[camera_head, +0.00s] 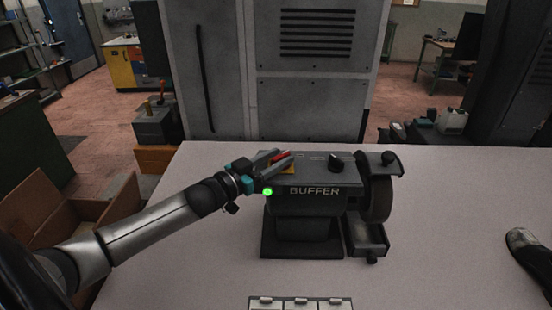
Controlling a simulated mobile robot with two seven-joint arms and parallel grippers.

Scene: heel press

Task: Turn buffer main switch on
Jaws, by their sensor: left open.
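The buffer (315,205) is a dark grey bench machine with the word BUFFER on its front, standing on the pale table. A red switch part (281,155) with a yellow patch (288,168) shows on the left of its top. My left gripper (282,158) is open over that spot, its fingers on either side of the red part; whether they touch it I cannot tell. The fingers partly hide the switch, and its position is unclear. A bright green dot (267,191) shows at the buffer's front left edge. My right gripper is not in view.
A dark shoe (528,252) is at the right. The table (450,210) is clear between.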

